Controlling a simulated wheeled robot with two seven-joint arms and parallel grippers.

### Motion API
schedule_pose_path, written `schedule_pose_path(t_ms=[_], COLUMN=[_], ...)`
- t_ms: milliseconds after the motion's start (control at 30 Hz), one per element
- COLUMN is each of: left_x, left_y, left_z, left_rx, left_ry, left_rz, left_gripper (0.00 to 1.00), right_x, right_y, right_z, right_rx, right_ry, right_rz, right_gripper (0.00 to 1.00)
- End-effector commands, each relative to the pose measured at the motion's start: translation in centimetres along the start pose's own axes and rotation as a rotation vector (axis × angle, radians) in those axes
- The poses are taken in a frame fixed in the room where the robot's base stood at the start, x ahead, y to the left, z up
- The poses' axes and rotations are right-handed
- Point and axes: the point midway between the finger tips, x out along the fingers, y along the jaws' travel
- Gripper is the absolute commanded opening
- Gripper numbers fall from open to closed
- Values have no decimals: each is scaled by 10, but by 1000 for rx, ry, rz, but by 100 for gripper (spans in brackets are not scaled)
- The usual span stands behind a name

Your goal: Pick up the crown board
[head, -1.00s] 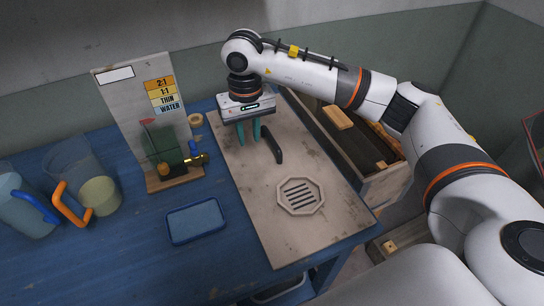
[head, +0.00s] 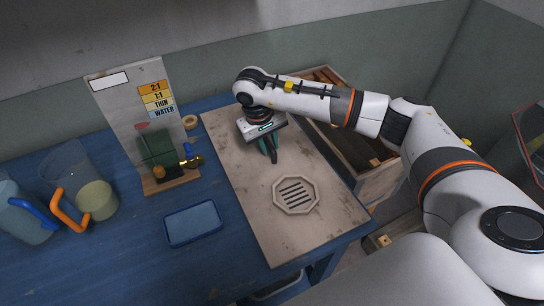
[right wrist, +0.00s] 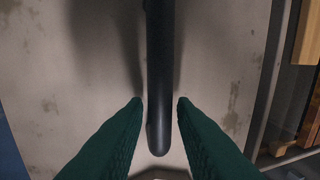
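The crown board (head: 246,190) is a flat, stained beige board lying on the right part of the blue bench. It has an octagonal slatted vent (head: 296,194) and a dark bar handle (head: 274,157). My right gripper (head: 269,156) is down at the handle, its green fingers pointing at the board. In the right wrist view the black handle (right wrist: 160,70) runs between the two fingertips, with a narrow gap on each side, so the gripper is open around it. The board's surface (right wrist: 95,75) shows below. My left gripper is not in view.
A wooden box (head: 378,185) with frames stands beyond the board's right edge. A blue tray (head: 194,223), an upright label panel (head: 122,110) and jugs with orange (head: 70,211) and blue (head: 34,213) handles occupy the bench to the left.

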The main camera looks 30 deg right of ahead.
Motion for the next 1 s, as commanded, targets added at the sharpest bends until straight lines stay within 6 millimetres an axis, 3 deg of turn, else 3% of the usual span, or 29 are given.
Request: schedule_pose_path(t_ms=[133, 367, 533, 1000], left_x=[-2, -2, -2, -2], left_y=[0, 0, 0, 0], left_z=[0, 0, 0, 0], left_rx=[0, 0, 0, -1], left_ry=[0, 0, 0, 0], left_rz=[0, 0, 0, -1], left_gripper=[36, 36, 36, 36], right_x=[13, 15, 15, 11], right_y=[0, 0, 0, -1], right_z=[0, 0, 0, 1], right_rx=[1, 1, 0, 1], right_ry=[0, -1, -1, -4], right_rz=[0, 1, 1, 1], right_gripper=[24, 24, 0, 0])
